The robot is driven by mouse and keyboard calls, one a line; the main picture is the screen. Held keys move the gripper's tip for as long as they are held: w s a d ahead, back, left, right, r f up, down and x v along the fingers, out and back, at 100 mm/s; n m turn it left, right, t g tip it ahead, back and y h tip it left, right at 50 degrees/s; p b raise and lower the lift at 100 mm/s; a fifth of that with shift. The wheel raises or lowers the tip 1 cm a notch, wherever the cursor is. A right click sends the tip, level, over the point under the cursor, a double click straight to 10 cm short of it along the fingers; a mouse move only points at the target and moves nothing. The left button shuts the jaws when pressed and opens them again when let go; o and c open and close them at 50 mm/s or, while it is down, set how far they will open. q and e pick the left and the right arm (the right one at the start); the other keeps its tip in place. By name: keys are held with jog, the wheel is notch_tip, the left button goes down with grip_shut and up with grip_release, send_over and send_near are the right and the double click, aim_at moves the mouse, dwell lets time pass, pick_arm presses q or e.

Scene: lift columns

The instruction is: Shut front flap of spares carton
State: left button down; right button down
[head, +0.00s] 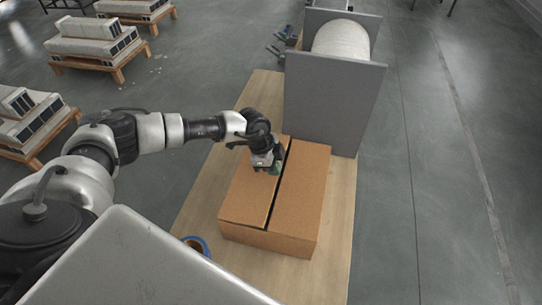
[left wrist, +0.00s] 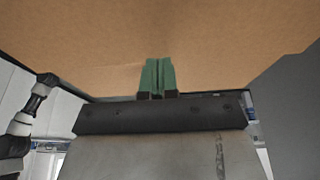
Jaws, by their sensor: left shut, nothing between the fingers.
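The spares carton (head: 270,239) is a brown cardboard box on a wooden table. Two long top flaps lie over it, a left flap (head: 246,196) and a right flap (head: 304,190), with a dark slit between them. The left flap looks slightly raised at its near edge. I cannot tell which is the front flap. My left gripper (head: 277,169) is over the far part of the left flap, close to the slit. Its green fingers are together and empty. In the left wrist view the fingers (left wrist: 157,78) are against or very near a cardboard surface (left wrist: 90,45). My right gripper is out of view.
A blue tape roll (head: 197,245) lies on the table (head: 338,215) left of the carton's near end. A grey panel (head: 331,105) with a white roll (head: 342,40) behind it stands beyond the carton. Loaded pallets (head: 98,48) stand on the floor at left.

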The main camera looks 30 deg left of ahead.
pick_arm(q)
jog(key=shift+d+f, duration=0.1)
jog(key=shift+f, duration=0.2)
jog(key=shift+x, duration=0.8)
jog(key=shift+s, duration=0.1)
jog(key=shift+p, duration=0.3)
